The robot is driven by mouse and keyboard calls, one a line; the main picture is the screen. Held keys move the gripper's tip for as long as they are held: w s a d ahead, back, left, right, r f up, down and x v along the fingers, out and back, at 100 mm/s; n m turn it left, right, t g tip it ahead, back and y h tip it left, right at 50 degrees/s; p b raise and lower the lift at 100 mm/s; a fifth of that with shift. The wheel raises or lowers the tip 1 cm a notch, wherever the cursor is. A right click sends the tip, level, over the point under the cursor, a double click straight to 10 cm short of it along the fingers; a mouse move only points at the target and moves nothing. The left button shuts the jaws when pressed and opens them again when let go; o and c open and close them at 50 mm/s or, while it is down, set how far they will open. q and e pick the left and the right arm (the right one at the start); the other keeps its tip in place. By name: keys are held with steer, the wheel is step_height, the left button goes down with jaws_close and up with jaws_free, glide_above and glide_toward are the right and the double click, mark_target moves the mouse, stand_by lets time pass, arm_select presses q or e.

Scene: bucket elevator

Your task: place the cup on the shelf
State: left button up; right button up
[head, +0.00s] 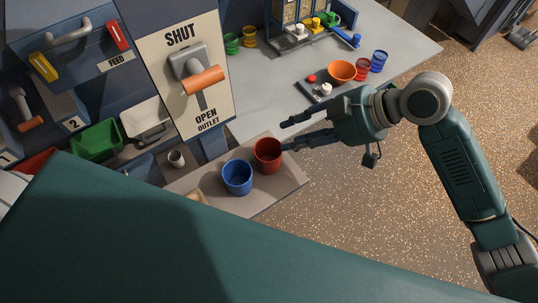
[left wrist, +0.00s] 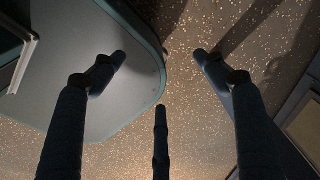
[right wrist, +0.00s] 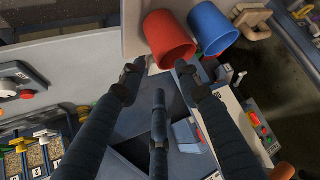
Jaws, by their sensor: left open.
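A red cup (head: 267,155) and a blue cup (head: 237,178) stand side by side on a pale ledge (head: 276,196) below the outlet panel. The right wrist view also shows the red cup (right wrist: 168,42) and the blue cup (right wrist: 213,28). My right gripper (head: 284,136) is open, with its fingertips close beside the red cup; whether they touch it I cannot tell. In the right wrist view its fingers (right wrist: 159,70) are spread and empty, just short of the red cup. My left gripper (left wrist: 160,60) is open and empty above the speckled floor. I cannot tell which surface is the shelf.
A panel marked SHUT and OPEN with an orange-handled lever (head: 203,81) stands behind the cups. The grey worktop (head: 262,95) holds an orange bowl (head: 341,70), a dark tray (head: 322,94) and several coloured cups.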

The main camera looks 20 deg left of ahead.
mark_target(277, 141)
steer(key=p+x, duration=0.1)
steer(key=x, duration=0.5)
steer(key=shift+w+d+f+p, duration=0.1)
steer(key=shift+w+d+p, duration=0.1)
steer(key=shift+p, duration=0.15)
steer(key=shift+a+f, duration=0.35)
steer(key=shift+a, duration=0.05)
steer(key=shift+d, duration=0.1)
jaws_close()
arm_select(q)
steer(key=shift+s+a+r, duration=0.55)
steer(key=shift+s+r, duration=0.3)
steer(key=shift+r, duration=0.05)
